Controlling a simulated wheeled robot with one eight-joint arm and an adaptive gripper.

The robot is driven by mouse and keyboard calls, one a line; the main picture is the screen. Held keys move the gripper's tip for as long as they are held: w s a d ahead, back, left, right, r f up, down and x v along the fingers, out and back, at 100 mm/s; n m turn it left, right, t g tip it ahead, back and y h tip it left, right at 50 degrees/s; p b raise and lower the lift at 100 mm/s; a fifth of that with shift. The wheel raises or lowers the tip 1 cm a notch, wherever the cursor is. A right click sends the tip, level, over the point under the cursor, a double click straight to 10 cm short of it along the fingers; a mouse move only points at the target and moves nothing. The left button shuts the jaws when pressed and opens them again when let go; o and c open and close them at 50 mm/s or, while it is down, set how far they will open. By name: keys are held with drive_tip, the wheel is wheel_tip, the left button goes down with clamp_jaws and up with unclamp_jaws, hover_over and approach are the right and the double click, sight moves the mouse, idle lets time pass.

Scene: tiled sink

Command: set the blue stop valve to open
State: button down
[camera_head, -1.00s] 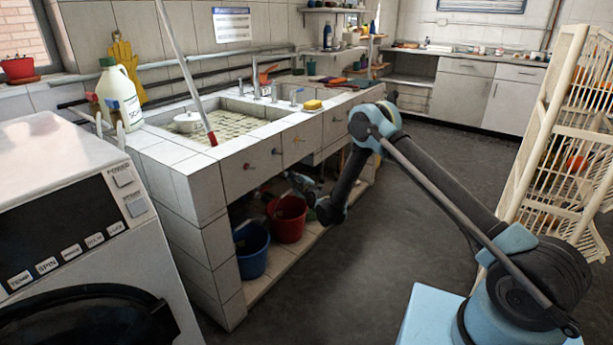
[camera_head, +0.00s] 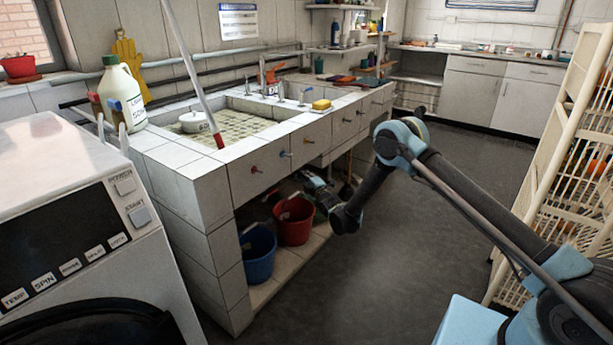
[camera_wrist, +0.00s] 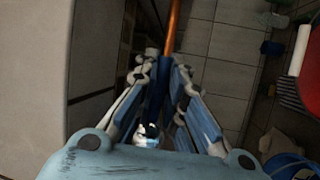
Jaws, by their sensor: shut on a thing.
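My gripper (camera_wrist: 157,88) is shut, with its fingers closed around a dark blue piece in the wrist view. This piece looks like the handle of the blue stop valve (camera_wrist: 155,95). A copper-orange pipe (camera_wrist: 173,27) runs away from just beyond it. A small shiny part shows between the finger bases. In the head view my gripper (camera_head: 316,183) reaches in below the tiled sink's front edge. The fingertips and the held part are too small to make out there, so the handle's angle cannot be told from that view.
A red bucket (camera_head: 294,222) and a blue bucket (camera_head: 258,255) stand beneath. A white rack (camera_head: 540,160) stands right, a washing machine (camera_head: 80,210) left. The floor between is clear.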

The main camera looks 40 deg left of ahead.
drive_tip(key=shift+a+r+n+y, duration=0.1)
drive_tip(key=shift+r+n+y, duration=0.05)
drive_tip(key=shift+n+y, duration=0.2)
idle(0.3)
drive_tip(key=c, duration=1.7)
unclamp_jaws()
drive_tip(key=shift+o, duration=0.2)
drive_tip(key=shift+s, duration=0.1)
drive_tip(key=v, duration=0.7)
drive_tip(key=shift+d, duration=0.3)
